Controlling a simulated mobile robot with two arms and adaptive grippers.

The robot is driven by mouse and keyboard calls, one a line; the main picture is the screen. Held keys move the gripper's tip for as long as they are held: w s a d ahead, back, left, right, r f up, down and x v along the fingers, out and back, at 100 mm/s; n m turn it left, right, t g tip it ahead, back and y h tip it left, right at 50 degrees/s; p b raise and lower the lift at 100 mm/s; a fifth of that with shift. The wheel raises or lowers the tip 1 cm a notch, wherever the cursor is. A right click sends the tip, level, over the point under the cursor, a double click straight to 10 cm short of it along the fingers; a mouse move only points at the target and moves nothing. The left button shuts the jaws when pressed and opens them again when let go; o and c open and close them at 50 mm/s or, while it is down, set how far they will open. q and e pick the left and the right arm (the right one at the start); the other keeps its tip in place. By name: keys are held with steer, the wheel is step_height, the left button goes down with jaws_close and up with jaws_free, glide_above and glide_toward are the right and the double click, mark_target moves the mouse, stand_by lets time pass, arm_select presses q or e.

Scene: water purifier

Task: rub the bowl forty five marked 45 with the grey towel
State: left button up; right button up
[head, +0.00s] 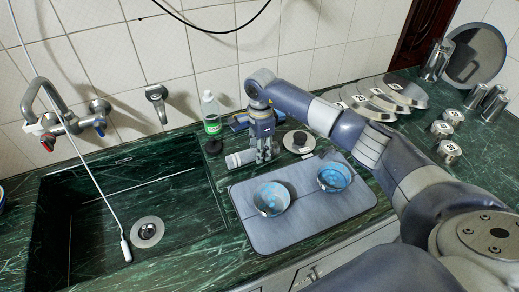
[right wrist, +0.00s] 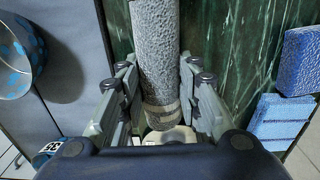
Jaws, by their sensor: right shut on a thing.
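My right gripper (head: 264,154) is low over the counter behind the mat. It is shut on the grey towel (head: 240,158), a rolled, rough-textured cylinder. The towel (right wrist: 156,45) lies between my two fingers in the right wrist view. Two blue-patterned bowls stand on the grey mat, a left bowl (head: 271,198) and a right bowl (head: 334,177). I cannot read a 45 on either. Part of a blue-spotted bowl (right wrist: 17,55) shows at the upper left of the right wrist view. My left gripper is not in view.
The grey mat (head: 262,237) lies right of the sink (head: 95,235). Blue sponges (right wrist: 306,62) and a green-labelled bottle (head: 211,113) are near my gripper. Several lids (head: 405,92) and metal cups (head: 448,150) stand at the right. The mat's front is clear.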

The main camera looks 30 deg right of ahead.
steer(key=shift+w+f, duration=0.1)
steer(key=shift+f, duration=0.5)
steer(key=shift+f, duration=0.2)
steer(key=o, duration=1.1)
steer(key=shift+c, duration=0.2)
